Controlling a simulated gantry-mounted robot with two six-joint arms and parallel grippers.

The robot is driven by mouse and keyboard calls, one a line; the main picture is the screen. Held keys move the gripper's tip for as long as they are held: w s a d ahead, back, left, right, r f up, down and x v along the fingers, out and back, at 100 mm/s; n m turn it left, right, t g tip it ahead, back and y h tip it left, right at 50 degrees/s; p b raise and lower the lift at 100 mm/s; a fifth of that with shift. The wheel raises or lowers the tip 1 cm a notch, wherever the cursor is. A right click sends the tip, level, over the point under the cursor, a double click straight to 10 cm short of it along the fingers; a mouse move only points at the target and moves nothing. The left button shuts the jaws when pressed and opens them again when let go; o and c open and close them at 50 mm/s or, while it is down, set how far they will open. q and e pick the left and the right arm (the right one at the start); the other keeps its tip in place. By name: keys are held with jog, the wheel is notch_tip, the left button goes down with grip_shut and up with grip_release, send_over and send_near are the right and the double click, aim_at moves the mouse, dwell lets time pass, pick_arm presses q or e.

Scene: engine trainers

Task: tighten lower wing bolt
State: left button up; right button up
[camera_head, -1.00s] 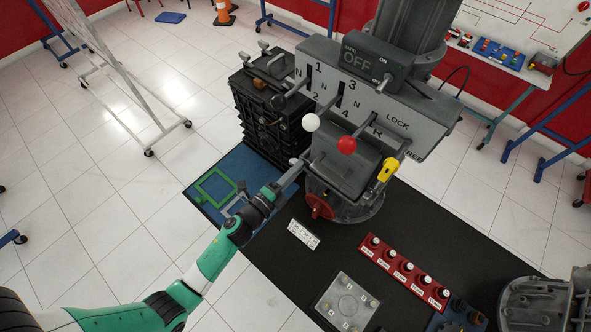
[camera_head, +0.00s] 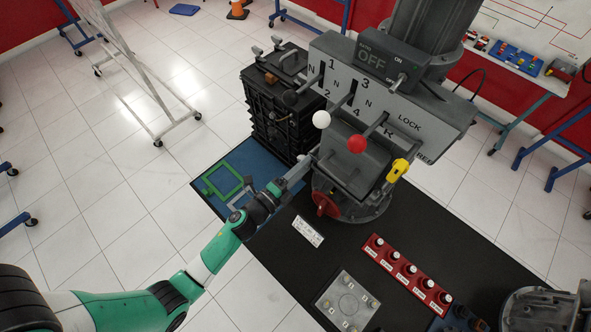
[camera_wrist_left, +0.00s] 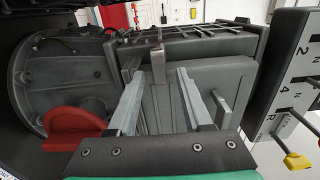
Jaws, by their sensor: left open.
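My left gripper (camera_head: 308,160) reaches the left side of the grey lever housing (camera_head: 352,165), above the red handle (camera_head: 326,204). In the left wrist view the gripper (camera_wrist_left: 158,76) is open, its two pale fingers apart against the housing's side. A small upright grey piece with a tan top (camera_wrist_left: 158,58) shows between the fingertips; it may be a wing bolt, but I cannot tell which one. Another grey tab (camera_wrist_left: 222,112) stands to the right of the fingers. Any contact is unclear. The red handle (camera_wrist_left: 74,128) is at the left. My right gripper is not in view.
A black crate-like block (camera_head: 278,110) stands behind and left of the housing. Levers with a white knob (camera_head: 321,119), a red knob (camera_head: 357,144) and a yellow handle (camera_head: 398,170) project from the panel. A red socket rail (camera_head: 408,274) and grey plate (camera_head: 346,300) lie on the black mat.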

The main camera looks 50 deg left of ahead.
pick_arm(q)
jog(key=s+d, duration=0.1)
jog(key=s, duration=1)
jog(key=shift+s+p, duration=0.15)
jog(key=shift+p, duration=0.2)
